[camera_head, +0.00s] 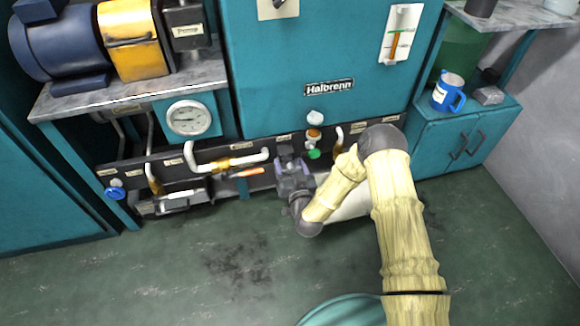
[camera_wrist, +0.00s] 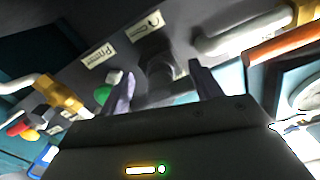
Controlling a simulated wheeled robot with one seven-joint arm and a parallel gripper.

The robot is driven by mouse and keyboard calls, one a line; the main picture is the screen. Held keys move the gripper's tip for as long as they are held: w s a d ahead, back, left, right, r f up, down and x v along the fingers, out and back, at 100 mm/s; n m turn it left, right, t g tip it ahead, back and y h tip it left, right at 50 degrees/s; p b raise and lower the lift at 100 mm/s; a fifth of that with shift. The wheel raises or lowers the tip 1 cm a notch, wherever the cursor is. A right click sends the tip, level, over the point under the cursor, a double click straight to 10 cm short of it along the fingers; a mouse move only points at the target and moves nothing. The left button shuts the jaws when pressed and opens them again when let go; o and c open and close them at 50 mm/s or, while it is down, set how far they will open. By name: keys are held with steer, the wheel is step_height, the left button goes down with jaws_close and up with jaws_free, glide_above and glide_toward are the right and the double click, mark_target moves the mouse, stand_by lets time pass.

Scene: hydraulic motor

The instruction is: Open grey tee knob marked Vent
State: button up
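My gripper (camera_head: 290,165) is at the dark lower panel of the teal cabinet, left of the green knob (camera_head: 314,154). In the wrist view my gripper (camera_wrist: 162,88) has its two purple-grey fingers spread well apart. A dark grey knob with a round stem (camera_wrist: 155,62) stands on the panel in the gap between the fingertips, with space on both sides; I see no contact. Its outer end is partly hidden by my gripper body. In the head view my gripper covers this knob.
The green knob also shows close beside one finger in the wrist view (camera_wrist: 102,94). An orange-handled lever (camera_head: 247,172) is left of my gripper. White pipes with a brass fitting (camera_head: 222,163) run along the panel. A gauge (camera_head: 189,118) is above left. The floor in front is clear.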

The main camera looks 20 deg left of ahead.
steer(key=c, duration=0.5)
steer(key=shift+c, duration=0.3)
steer(key=shift+n+p, duration=0.4)
steer(key=n+p, duration=0.3)
steer(key=shift+r, duration=0.15)
steer(key=n+p, duration=0.3)
steer(key=n, duration=0.1)
steer(key=shift+s, duration=0.1)
steer(key=n+p, duration=0.3)
steer(key=n, duration=0.2)
steer(key=shift+d, duration=0.1)
steer(key=n+p, duration=0.2)
steer(key=n, duration=0.3)
steer(key=shift+f, duration=0.2)
steer(key=shift+o, duration=0.2)
steer(key=shift+n, duration=0.3)
